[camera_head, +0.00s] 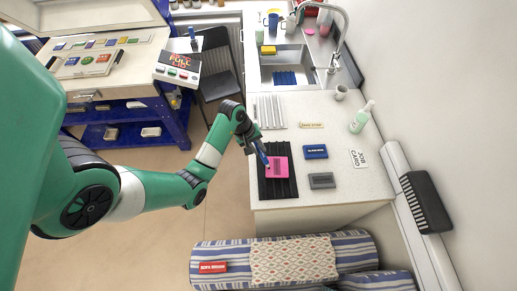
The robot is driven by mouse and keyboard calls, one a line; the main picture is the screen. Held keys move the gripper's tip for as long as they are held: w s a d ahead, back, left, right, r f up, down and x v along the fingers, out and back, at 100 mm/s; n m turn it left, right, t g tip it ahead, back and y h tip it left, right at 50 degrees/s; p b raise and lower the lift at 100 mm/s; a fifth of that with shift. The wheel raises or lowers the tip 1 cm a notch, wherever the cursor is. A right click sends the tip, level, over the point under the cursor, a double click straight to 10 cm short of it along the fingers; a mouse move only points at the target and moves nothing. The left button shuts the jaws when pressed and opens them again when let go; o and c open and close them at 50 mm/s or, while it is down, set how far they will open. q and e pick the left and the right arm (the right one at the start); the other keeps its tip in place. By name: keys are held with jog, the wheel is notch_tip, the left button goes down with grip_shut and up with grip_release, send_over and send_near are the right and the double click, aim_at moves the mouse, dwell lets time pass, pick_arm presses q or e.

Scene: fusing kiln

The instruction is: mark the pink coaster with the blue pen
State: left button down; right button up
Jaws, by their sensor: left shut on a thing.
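The pink coaster (279,168) lies flat on a black ribbed mat (268,188) on the pale counter. It has a dark patch in its lower part. My left gripper (257,146) reaches in from the left and is shut on the blue pen (263,157). The pen slants down toward the coaster's upper left edge. I cannot tell whether its tip touches the coaster. My right gripper is not in view.
A blue box (315,152) and a grey block (322,180) lie right of the mat. A green bottle (361,117) stands near the wall. A sink (286,66) is at the back. A striped bench (215,251) is below.

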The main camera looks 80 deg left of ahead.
pick_arm(q)
jog(key=shift+a, duration=0.3)
jog(key=shift+w+a, duration=0.15)
jog(key=shift+a, duration=0.2)
jog(key=shift+a, duration=0.1)
jog(key=shift+w+a, duration=0.1)
jog(key=shift+a, duration=0.3)
jog(key=shift+a, duration=0.15)
jog(key=shift+w+a, duration=0.15)
jog(key=shift+a, duration=0.15)
jog(key=shift+p, duration=0.35)
notch_tip(320, 180, up, 7)
jog(key=p, duration=0.8)
